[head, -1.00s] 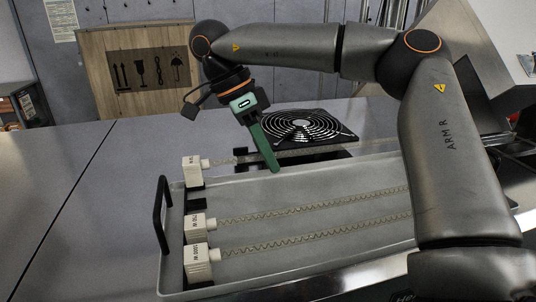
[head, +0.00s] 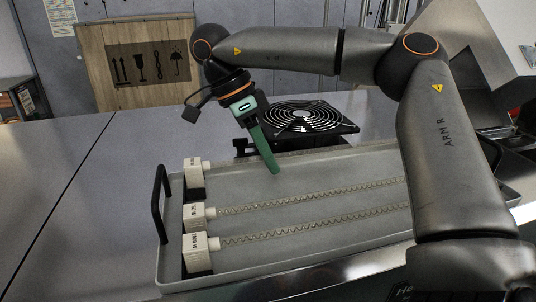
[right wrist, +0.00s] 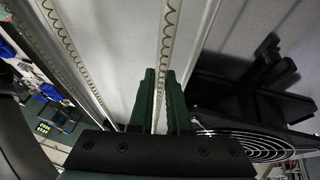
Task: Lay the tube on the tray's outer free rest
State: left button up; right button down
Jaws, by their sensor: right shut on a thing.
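My right gripper (head: 268,160) points down with long green fingers, shut on a clear tube. This held tube (head: 232,160) has a coiled wire inside and a white end block (head: 194,172). It runs along the far side of the shallow grey tray (head: 350,242), with its block just above a black rest (head: 195,194); I cannot tell whether they touch. In the right wrist view the held tube (right wrist: 168,38) passes between the green fingers (right wrist: 161,100). Its far end is hidden behind my right arm. My left gripper is not in view.
Two similar tubes lie in the tray, the middle one (head: 310,196) and the near one (head: 310,223), with labelled white blocks. A black handle (head: 157,203) stands at the tray's left end. A black fan (head: 303,118) sits behind the tray. The table at left is clear.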

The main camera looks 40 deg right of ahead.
jog(key=shift+f, duration=0.4)
jog(key=c, duration=0.8)
grip_release()
jog(key=p+v, duration=0.2)
jog(key=v, duration=0.4)
jog(key=shift+w+a+r+p, duration=0.15)
jog(key=shift+w+r+p, duration=0.2)
jog(key=shift+r, duration=0.35)
jog(key=shift+s, duration=0.15)
